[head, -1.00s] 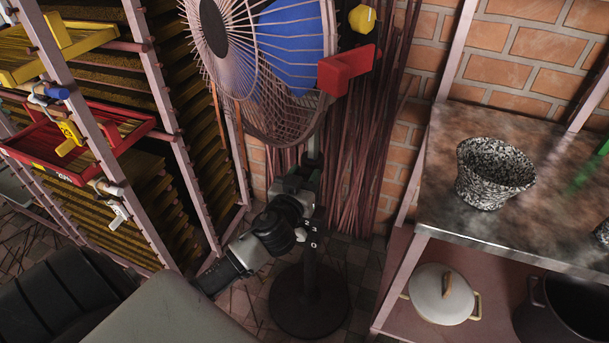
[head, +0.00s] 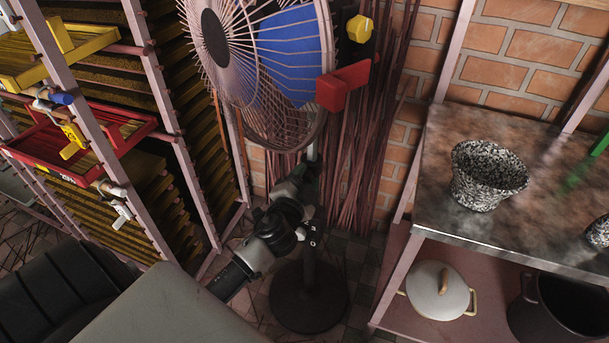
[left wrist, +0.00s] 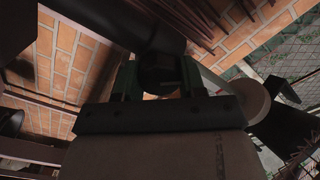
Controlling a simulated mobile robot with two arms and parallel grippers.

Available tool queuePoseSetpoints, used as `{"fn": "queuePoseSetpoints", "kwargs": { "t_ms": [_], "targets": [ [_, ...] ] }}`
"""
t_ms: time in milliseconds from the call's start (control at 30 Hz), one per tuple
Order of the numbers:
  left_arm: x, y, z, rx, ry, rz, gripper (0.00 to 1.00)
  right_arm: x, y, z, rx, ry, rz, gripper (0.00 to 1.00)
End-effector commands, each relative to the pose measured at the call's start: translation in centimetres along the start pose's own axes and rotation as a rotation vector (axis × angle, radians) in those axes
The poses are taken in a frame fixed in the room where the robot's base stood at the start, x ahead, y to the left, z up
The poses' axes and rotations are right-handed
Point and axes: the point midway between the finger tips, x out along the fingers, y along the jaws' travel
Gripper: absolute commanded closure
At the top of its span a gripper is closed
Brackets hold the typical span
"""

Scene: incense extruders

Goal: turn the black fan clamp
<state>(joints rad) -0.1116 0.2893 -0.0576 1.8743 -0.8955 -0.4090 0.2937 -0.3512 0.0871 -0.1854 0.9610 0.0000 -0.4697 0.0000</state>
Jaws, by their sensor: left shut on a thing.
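The standing fan (head: 245,60) has a round wire cage with blue behind it, on a dark pole (head: 312,262) and a round black base. My left gripper (head: 303,180) is at the pole, below the cage. In the left wrist view its fingers (left wrist: 160,82) are shut on a dark, rounded part between them, the black fan clamp (left wrist: 160,74). The clamp is mostly hidden by my gripper in the head view, and its angle cannot be made out. My right gripper is not in view.
A rack (head: 165,120) of incense trays stands left of the fan. Thin dark sticks (head: 365,150) lean on the brick wall behind it. At right, a metal table (head: 450,220) holds a speckled pot (head: 487,175), with a lidded white pot (head: 437,290) below.

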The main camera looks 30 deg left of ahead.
Motion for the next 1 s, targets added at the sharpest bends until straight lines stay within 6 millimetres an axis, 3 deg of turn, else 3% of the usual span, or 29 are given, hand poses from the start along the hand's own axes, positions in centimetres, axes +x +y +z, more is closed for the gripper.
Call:
{"fn": "queuePoseSetpoints", "kwargs": {
  "t_ms": [500, 1000],
  "targets": [
    [0.0, 0.1, -0.1, 0.455, 0.000, 0.000, 0.83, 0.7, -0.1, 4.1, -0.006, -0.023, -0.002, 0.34],
    [0.0, 0.2, 0.0, 0.654, 0.001, 0.000, 0.83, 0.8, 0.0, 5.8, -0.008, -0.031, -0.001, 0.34]
  ]
}}
